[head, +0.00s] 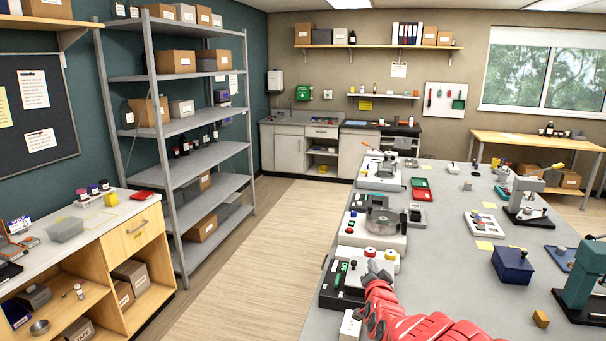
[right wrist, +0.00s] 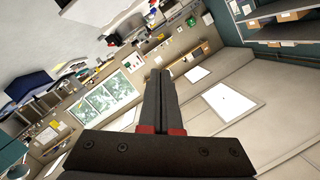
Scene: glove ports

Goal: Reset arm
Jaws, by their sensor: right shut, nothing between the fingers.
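My right arm is red and reaches in from the bottom of the head view. My right gripper (head: 375,270) is over the left edge of the long grey table (head: 450,262), close to a black and white device (head: 345,280) with green markings. In the right wrist view the right gripper's dark fingers (right wrist: 160,100) lie together with nothing between them. My left gripper is not in either view.
Several instruments stand along the table's left side, including one with a round metal chamber (head: 383,222). A dark blue box (head: 512,265) and a green press (head: 585,285) are on the right. A grey shelf rack (head: 170,130) stands left. The wooden floor (head: 270,240) between is clear.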

